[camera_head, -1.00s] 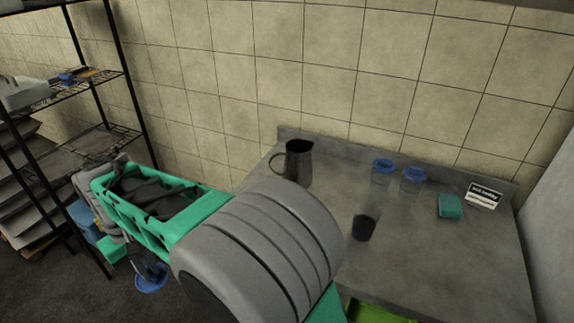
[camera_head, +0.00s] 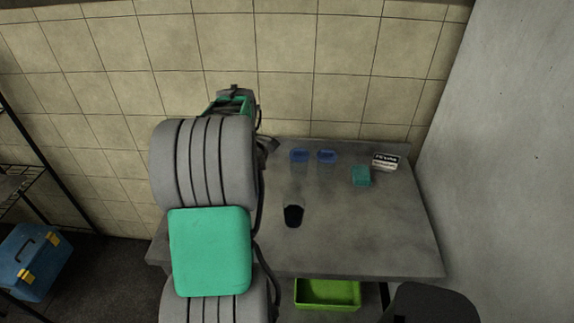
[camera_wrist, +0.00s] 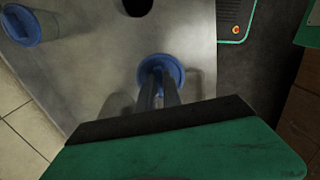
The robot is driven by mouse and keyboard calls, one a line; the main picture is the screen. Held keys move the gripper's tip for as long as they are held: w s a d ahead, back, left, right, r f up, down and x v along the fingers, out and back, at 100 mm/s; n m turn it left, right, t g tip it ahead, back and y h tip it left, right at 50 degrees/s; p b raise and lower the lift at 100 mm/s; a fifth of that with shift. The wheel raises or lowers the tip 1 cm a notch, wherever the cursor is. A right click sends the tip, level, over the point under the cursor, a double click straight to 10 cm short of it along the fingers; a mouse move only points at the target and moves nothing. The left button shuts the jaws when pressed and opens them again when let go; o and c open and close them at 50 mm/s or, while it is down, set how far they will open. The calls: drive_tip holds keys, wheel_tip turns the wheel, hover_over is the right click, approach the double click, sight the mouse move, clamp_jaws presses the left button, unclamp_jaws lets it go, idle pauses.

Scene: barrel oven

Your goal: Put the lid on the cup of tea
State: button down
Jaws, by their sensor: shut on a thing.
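The cup of tea (camera_head: 293,215) is a clear glass with dark liquid, upright and without a lid on the grey table in the head view. The wrist view shows a dark round thing at its top edge, probably this cup (camera_wrist: 138,6). My gripper (camera_wrist: 161,80) is shut on a round blue lid (camera_wrist: 160,59), held over the table, apart from the cup. In the head view my arm hides the gripper and the held lid.
Two glasses with blue lids (camera_head: 300,156) (camera_head: 327,156) stand at the back of the table (camera_head: 375,235). A teal sponge (camera_head: 361,176) and a small sign (camera_head: 385,162) are right of them. A green crate (camera_head: 327,293) is below the front edge. A blue toolbox (camera_head: 35,262) is at left.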

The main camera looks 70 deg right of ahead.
drive_tip(key=s+d+r+p, duration=0.1)
drive_tip(key=s+d, duration=0.1)
drive_tip(key=s, duration=0.4)
drive_tip(key=s+d+p, duration=0.1)
drive_tip(key=s+d, duration=0.2)
drive_tip(key=s, duration=0.3)
wheel_tip(320, 180, down, 6)
drive_tip(key=b, duration=0.4)
drive_tip(key=shift+a+n, duration=0.2)
drive_tip(key=shift+n, duration=0.2)
drive_tip(key=shift+s+f, duration=0.1)
drive_tip(key=shift+s, duration=0.1)
drive_tip(key=shift+f, duration=0.15)
idle(0.5)
drive_tip(key=c, duration=0.9)
unclamp_jaws()
drive_tip(key=shift+c, duration=0.2)
